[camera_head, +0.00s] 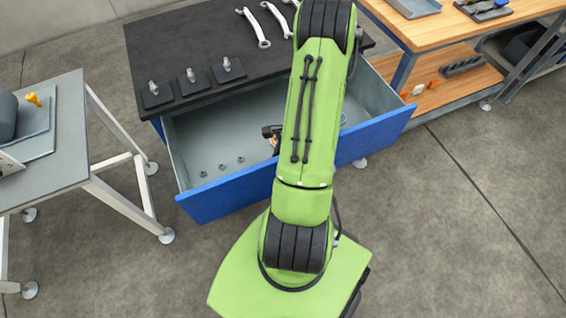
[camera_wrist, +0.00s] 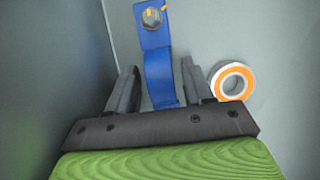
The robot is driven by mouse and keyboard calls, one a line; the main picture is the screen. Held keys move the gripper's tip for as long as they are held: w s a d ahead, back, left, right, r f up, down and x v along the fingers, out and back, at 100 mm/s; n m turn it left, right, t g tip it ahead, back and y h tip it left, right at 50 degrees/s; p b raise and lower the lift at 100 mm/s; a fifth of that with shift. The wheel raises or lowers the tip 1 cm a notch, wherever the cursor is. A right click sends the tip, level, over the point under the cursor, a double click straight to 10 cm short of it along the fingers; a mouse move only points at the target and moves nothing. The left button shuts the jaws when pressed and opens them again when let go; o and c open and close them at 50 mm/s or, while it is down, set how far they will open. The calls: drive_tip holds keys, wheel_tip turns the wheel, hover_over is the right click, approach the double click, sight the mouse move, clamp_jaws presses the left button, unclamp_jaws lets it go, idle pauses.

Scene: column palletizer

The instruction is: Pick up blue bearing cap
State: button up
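The blue bearing cap (camera_wrist: 160,78) shows in the wrist view as a curved blue strap with a flat tab at its far end. My gripper (camera_wrist: 161,66) is open, with one dark finger on each side of the strap. A gap shows on the left side; on the right the finger is very near, and I cannot tell whether it touches.
An orange-and-white ring (camera_wrist: 231,82) lies right of the gripper. Dark drawer walls stand close on the left. The open blue drawer (camera_head: 230,200) holds small nuts and a black-and-orange item (camera_head: 272,132). Above it, the black bench top (camera_head: 185,50) bears wrenches and bolt plates.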

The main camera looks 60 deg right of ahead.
clamp_jaws()
